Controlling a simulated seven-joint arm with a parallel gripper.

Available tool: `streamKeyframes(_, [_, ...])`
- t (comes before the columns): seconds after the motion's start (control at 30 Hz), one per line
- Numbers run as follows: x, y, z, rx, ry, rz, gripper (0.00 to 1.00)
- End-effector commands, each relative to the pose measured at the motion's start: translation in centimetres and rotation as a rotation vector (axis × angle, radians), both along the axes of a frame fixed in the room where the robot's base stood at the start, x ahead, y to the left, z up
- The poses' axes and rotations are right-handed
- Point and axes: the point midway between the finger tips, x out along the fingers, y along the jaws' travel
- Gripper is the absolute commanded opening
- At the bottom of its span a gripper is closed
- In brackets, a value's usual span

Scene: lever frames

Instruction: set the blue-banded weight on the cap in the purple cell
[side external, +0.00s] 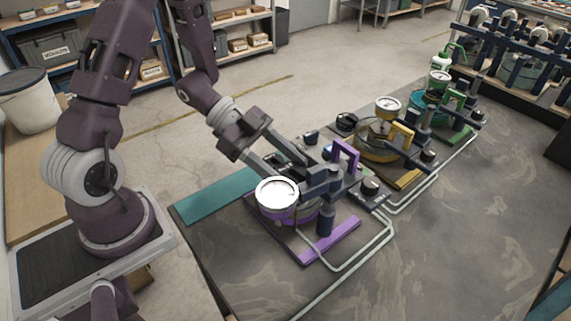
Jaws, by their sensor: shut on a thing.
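The purple cell (330,242) is the nearest on the bench, with a purple base strip, a purple upright handle (347,152) and a white round gauge (277,193) at its front left. My gripper (284,168) reaches down into this cell from the upper left, behind the gauge and beside the dark lever parts (322,181). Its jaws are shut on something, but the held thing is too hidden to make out. A small patch of blue (327,154) shows just right of the fingers; I cannot tell whether it is the weight's band. The cap is not clearly visible.
A yellow cell (378,145) and a green cell (440,108) stand farther along the bench, each with a gauge. Pale pipes (388,238) run along the cells' right side. A dark knob (370,186) sits right of the purple handle. The bench's right side (450,230) is clear.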

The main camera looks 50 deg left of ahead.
Motion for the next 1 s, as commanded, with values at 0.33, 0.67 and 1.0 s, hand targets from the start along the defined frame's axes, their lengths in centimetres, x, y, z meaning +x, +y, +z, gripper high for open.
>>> streamKeyframes(0.33, [0.0, 0.0, 0.0, -0.001, -0.001, 0.000, 0.81])
streamKeyframes(0.67, [-0.5, 1.5, 0.8, 0.004, -0.004, 0.005, 0.81])
streamKeyframes(1.0, [-2.3, 5.7, 3.4, 0.001, -0.003, 0.001, 0.81])
